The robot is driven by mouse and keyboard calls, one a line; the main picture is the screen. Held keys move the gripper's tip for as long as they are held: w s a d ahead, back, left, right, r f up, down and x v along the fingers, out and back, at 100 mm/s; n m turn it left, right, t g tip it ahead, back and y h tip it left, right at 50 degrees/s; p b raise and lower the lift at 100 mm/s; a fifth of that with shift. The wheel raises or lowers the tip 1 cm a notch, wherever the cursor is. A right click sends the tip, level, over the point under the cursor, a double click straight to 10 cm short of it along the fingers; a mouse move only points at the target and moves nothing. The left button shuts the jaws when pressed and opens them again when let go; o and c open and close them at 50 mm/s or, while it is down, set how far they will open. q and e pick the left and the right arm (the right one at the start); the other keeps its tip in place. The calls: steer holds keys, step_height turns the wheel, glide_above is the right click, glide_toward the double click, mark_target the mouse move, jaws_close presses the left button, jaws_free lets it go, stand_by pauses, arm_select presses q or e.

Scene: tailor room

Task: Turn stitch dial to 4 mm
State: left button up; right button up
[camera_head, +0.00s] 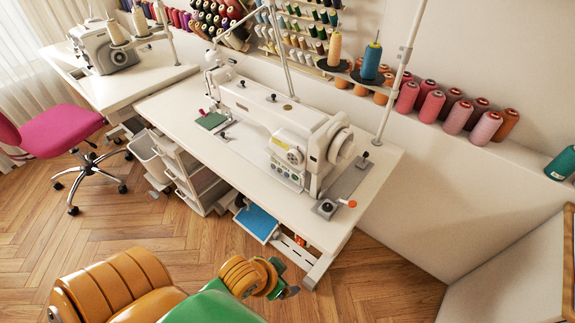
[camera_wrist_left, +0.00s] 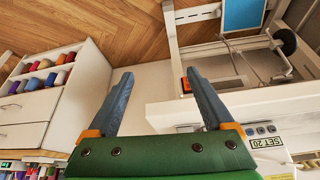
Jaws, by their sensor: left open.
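The white sewing machine (camera_head: 262,110) stands on a white table (camera_head: 185,105) in the head view. Its right-hand housing carries a round dial (camera_head: 294,156), with small buttons below it; the dial's setting is too small to read. In the left wrist view a panel with a lit display (camera_wrist_left: 266,143) shows at the lower right, partly cut off. My left gripper (camera_wrist_left: 158,85) is open and empty, its two blue-grey fingers apart. In the head view it (camera_head: 284,280) is low in front of the table, well short of the machine. My right gripper is not seen.
A blue pedal (camera_head: 257,222) lies under the table beside a white drawer cart (camera_head: 190,175). A pink chair (camera_head: 50,135) and a second machine (camera_head: 105,50) stand at left. Thread cones (camera_head: 430,105) line the back ledge. An orange-tipped lever (camera_head: 351,203) sits at the table's right.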

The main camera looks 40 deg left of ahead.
arm_select(q)
steer(key=w+r+t+h, duration=0.2)
steer(key=w+t, duration=0.2)
steer(key=w, duration=0.3)
steer(key=n+t+y, duration=0.2)
steer(key=n+t, duration=0.2)
steer(key=t, duration=0.5)
glide_toward(292, 159)
steer(key=w, duration=0.2)
steer(key=shift+h, duration=0.4)
steer(key=w, duration=0.6)
steer(key=shift+w+d+f+b, duration=0.1)
steer(key=shift+w+d+b, duration=0.05)
steer(key=shift+b, duration=0.2)
jaws_close()
